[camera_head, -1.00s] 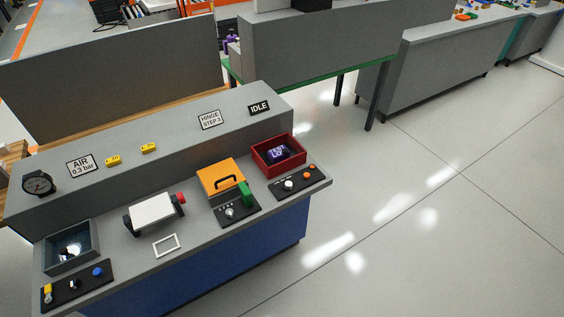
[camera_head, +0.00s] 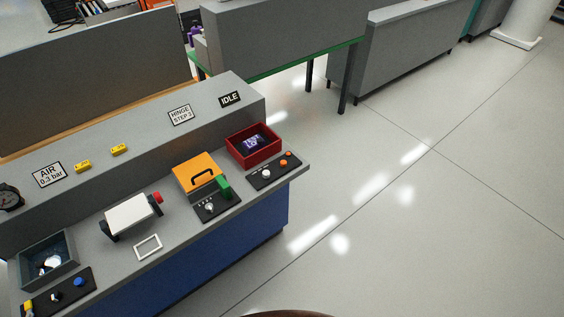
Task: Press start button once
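A grey console with a blue front (camera_head: 229,234) stands at the left in the head view. Its right panel (camera_head: 272,172) carries a white button (camera_head: 266,173) and two orange buttons, one of them at the right end (camera_head: 290,153). Its left panel (camera_head: 60,290) carries a blue button (camera_head: 79,282), a dark knob (camera_head: 57,296) and a yellow part (camera_head: 28,307). The middle panel (camera_head: 217,207) has a pale knob (camera_head: 209,207) beside a green block (camera_head: 224,186). The button labels are too small to read. Neither gripper is in view.
A red bin (camera_head: 252,145), an orange lid with a black handle (camera_head: 196,172), a white plate (camera_head: 131,214) and a grey bin (camera_head: 47,259) sit on the console. Signs read "IDLE" (camera_head: 230,99) and "AIR 0.3 bar" (camera_head: 49,174). The floor (camera_head: 420,240) to the right is clear.

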